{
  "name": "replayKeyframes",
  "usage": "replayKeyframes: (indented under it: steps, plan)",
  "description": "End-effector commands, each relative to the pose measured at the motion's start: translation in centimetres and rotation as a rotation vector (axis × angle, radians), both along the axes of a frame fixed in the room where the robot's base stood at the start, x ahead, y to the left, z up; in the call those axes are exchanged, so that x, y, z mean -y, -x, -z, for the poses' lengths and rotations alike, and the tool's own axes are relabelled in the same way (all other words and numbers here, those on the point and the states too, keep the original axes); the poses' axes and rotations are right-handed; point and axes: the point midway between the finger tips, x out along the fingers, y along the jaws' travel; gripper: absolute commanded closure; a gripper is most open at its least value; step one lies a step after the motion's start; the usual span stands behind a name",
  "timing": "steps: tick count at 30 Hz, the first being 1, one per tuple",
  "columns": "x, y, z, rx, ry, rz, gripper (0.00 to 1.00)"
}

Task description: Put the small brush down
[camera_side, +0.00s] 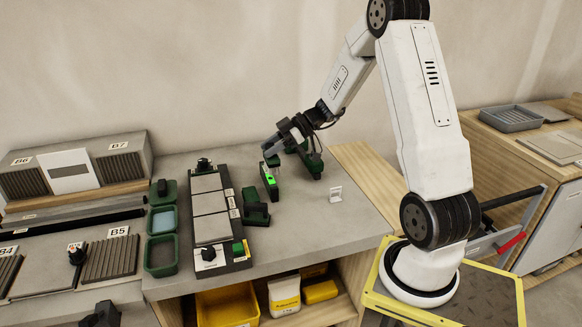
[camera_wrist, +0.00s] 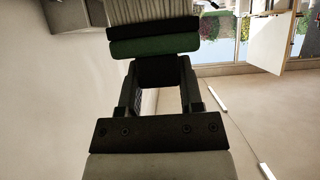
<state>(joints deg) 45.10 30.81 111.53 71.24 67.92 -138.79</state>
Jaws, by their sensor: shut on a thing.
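The small brush (camera_wrist: 155,45) has a dark green and black back and pale bristles, seen at the top of the wrist view. My gripper (camera_wrist: 158,72) is shut on it, with the bristles pointing away from the jaws. In the side view my gripper (camera_side: 297,130) is tilted over the back of the grey worktop (camera_side: 350,214), above the green holders. The brush is small and hard to make out there, so I cannot tell whether it touches anything below.
A green holder with a bright green light (camera_side: 270,179) stands below my gripper, with a dark green stand (camera_side: 312,162) to its right. The tile board (camera_side: 211,227) and green trays (camera_side: 161,255) lie left. A small white card (camera_side: 335,194) stands right, with bare worktop around it.

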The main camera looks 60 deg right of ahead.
Motion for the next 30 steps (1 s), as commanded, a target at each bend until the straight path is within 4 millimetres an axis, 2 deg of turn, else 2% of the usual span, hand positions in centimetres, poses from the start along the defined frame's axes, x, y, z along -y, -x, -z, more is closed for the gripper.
replayKeyframes:
  steps: [5, 11, 18, 24, 30]
  plan:
    - [-2.0, 0.4, 0.7, -0.004, 0.000, -0.051, 1.00]
    - [-6.6, 1.9, 2.4, -0.008, 0.002, -0.171, 1.00]
    - [-12.1, 4.6, 4.0, -0.005, 0.001, -0.324, 1.00]
    - [-14.0, 5.8, 4.6, -0.001, 0.000, -0.385, 1.00]
    - [-14.2, 5.9, 4.8, -0.001, 0.000, -0.389, 1.00]
